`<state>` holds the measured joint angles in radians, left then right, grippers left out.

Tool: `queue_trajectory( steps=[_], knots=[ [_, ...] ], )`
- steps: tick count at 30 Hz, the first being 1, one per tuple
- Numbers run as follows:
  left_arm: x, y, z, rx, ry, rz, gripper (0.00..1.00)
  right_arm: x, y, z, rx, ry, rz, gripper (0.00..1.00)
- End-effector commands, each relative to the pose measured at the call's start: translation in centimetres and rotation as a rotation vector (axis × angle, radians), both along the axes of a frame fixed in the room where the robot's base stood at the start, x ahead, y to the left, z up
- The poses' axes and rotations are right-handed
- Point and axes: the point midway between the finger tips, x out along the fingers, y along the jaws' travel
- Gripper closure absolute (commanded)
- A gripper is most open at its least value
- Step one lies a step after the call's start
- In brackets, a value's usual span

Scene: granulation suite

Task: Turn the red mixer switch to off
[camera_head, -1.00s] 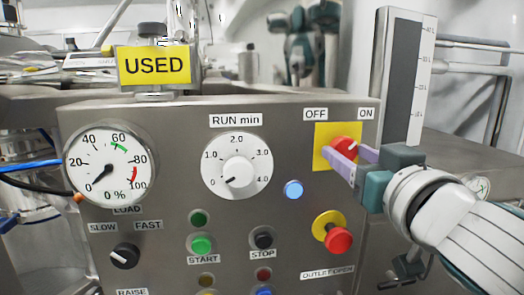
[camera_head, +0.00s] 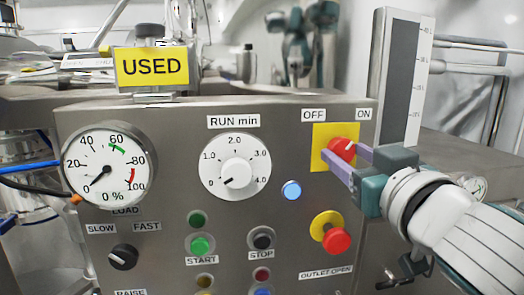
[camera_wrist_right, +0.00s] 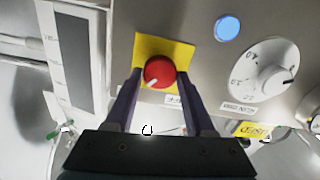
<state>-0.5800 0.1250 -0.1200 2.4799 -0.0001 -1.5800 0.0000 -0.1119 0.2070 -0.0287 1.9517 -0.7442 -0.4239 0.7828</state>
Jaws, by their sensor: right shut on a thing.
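The red mixer switch (camera_head: 341,147) is a round red knob on a yellow plate (camera_head: 321,131), at the upper right of the steel panel. The OFF label (camera_head: 314,115) is above its left side and the ON label (camera_head: 363,114) above its right. Its white mark points up and right, toward ON. My right gripper (camera_head: 343,153) reaches in from the right, its purple fingers shut on the knob. In the right wrist view the red knob (camera_wrist_right: 159,71) sits between the fingertips, its white mark toward the lower left.
The RUN min dial (camera_head: 234,167) and a lit blue button (camera_head: 291,190) are left of the switch. A red button with a yellow collar (camera_head: 337,239) is below my gripper. A tall scale (camera_head: 399,90) stands close on the right. A USED sign (camera_head: 152,67) tops the panel.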

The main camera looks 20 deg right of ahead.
Motion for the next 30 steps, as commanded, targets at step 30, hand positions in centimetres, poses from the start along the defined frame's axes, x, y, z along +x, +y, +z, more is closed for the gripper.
queue_trajectory(
  steps=[30],
  knots=[
    [0.0,-0.1,1.7,-0.004,0.000,0.003,0.50,0.0,0.1,0.1,-0.917,0.219,0.001,1.00]
  ],
)
